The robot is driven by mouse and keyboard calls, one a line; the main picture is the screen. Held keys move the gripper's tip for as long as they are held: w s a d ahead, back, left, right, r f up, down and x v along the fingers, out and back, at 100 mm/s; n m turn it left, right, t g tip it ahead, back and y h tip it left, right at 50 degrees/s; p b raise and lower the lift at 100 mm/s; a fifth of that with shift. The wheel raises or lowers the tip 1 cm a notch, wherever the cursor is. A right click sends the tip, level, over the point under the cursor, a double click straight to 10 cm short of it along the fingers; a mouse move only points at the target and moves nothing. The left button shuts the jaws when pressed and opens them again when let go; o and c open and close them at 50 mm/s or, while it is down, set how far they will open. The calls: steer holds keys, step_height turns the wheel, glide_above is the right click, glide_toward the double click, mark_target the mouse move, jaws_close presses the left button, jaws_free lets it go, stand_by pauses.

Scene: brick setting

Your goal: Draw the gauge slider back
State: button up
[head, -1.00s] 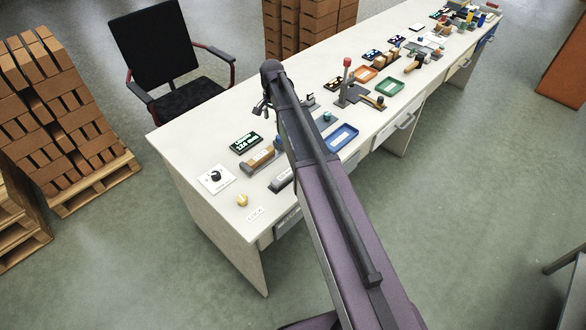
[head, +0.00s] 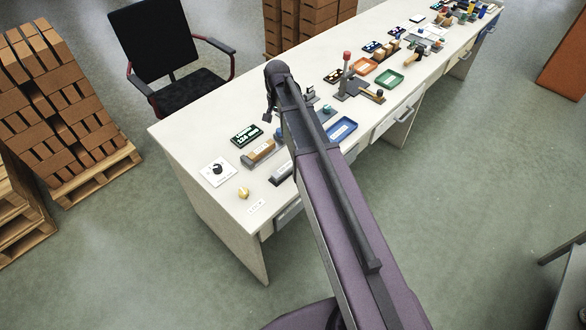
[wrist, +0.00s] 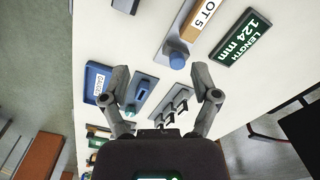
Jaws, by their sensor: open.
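The length gauge is a grey base with a brick labelled "LOT 5" (wrist: 203,20) on it. A blue round knob (wrist: 177,60), apparently the slider's, is at the brick's end in the wrist view. In the head view the brick (head: 259,152) lies near the bench's near end, and the blue knob (head: 278,133) shows partly beside my arm. A display (wrist: 242,38) reads "LENGTH 124 mm". My gripper (wrist: 160,84) is open and empty, its fingers spread below the knob in the picture, not touching it. In the head view my gripper (head: 271,110) hangs over the bench beyond the knob.
A blue tray (wrist: 98,80) with a label and a grey device with a blue part (wrist: 140,94) are near the left finger. A dial plate (head: 217,171) and yellow knob (head: 243,192) sit at the bench end. A chair (head: 160,60) stands behind.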

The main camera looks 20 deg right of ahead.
steer(key=s+f+n+b, duration=0.2)
steer(key=s+n, duration=0.4)
steer(key=s, duration=1.3)
steer(key=shift+a, duration=0.35)
steer(key=shift+d+f, duration=0.1)
